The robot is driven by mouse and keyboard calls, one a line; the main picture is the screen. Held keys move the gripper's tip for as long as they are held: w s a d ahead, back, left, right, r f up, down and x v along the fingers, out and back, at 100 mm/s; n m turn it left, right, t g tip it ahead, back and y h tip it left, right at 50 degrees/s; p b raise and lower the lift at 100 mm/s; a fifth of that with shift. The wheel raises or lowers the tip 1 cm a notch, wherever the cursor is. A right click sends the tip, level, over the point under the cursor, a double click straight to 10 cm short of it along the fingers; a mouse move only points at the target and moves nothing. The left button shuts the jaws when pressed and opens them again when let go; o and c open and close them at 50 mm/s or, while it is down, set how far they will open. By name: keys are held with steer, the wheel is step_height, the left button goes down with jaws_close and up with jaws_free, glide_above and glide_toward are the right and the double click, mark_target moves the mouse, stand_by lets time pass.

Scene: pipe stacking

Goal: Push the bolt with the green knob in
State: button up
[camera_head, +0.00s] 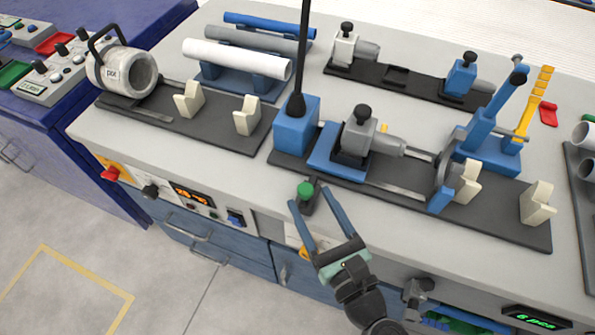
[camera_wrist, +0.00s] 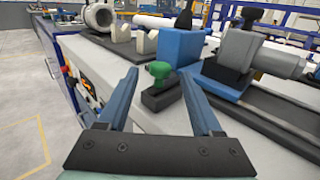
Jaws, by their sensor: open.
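The green knob (camera_head: 305,189) stands on top of a small dark bolt block at the front edge of the workbench. In the wrist view the green knob (camera_wrist: 159,70) sits on a dark block (camera_wrist: 163,95). My gripper (camera_head: 309,197) is open, with its two blue fingers spread on either side of the knob. In the wrist view my gripper (camera_wrist: 161,78) also shows both fingers apart, with the knob between and slightly beyond the tips. I cannot tell whether a finger touches it.
A blue block with a black upright lever (camera_head: 297,120) stands just behind the knob. A grey clamp (camera_head: 357,135) on a dark rail lies to the right. The floor in front is clear.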

mark_target(302, 185)
steer(key=x, duration=0.6)
steer(key=shift+w+a, duration=0.2)
steer(key=shift+w, duration=0.1)
jaws_close()
stand_by(1.1)
